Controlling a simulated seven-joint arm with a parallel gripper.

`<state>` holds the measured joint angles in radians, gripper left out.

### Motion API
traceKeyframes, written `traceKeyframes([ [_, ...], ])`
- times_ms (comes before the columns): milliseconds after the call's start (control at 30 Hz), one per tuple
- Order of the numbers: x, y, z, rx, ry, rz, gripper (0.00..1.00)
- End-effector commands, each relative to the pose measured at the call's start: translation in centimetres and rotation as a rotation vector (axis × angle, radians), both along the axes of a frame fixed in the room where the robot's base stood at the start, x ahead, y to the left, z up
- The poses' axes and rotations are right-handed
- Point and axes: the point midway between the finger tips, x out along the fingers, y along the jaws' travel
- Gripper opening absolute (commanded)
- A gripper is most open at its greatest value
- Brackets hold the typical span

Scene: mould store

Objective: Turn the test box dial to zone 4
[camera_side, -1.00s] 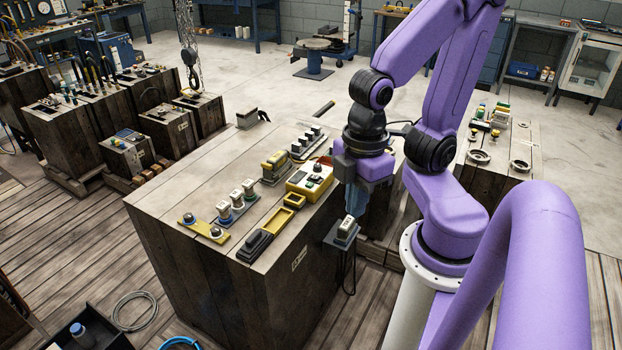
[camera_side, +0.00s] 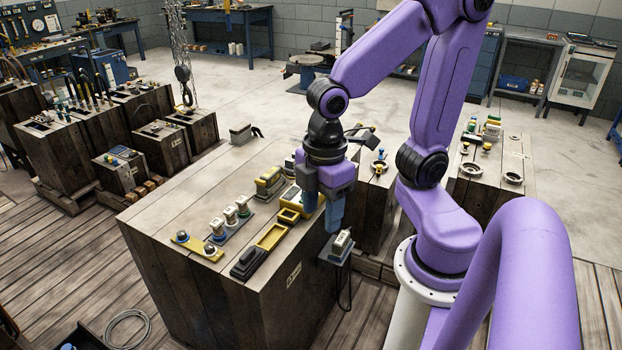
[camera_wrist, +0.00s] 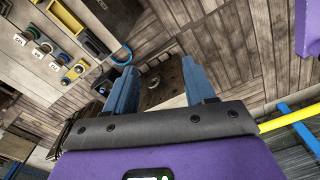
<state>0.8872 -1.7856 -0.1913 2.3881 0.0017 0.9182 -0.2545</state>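A yellow box with a dark top, which looks like the test box (camera_side: 292,194), sits near the right edge of the wooden crate top in the side view. My gripper stands in front and hides most of it, so its dial and zone marks cannot be read. My gripper (camera_side: 322,212) points down with its blue fingers apart and nothing seen between them. In the wrist view my gripper (camera_wrist: 160,92) also shows spread fingers, with a dark round thing (camera_wrist: 153,81) beyond the gap that I cannot identify.
A yellow tray (camera_side: 271,237), a black block (camera_side: 248,262) and a row of white-topped switches (camera_side: 230,216) stand on the crate top (camera_side: 175,210). A small bracket with a white-topped switch (camera_side: 342,243) hangs at the crate's right side. The crate's back left is mostly clear.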

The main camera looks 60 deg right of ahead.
Motion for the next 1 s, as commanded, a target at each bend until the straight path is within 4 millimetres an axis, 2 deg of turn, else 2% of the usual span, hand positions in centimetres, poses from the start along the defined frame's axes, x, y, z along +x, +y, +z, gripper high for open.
traceKeyframes([
  [33,1.9,-0.1,0.0,-0.004,0.001,0.003,0.55],
  [167,6.6,-1.1,0.1,-0.009,-0.001,0.049,0.55],
  [267,10.2,-2.5,-0.1,-0.013,0.0,0.084,0.55],
  [467,16.9,-7.5,-0.8,-0.019,0.001,0.154,0.55],
  [600,20.8,-12.4,-1.6,-0.023,0.003,0.203,0.55],
  [733,23.4,-18.0,-2.7,-0.024,0.005,0.249,0.55],
  [867,25.0,-24.3,-3.9,-0.025,0.008,0.296,0.55],
  [1000,25.2,-31.2,-5.4,-0.025,0.011,0.343,0.55],
])
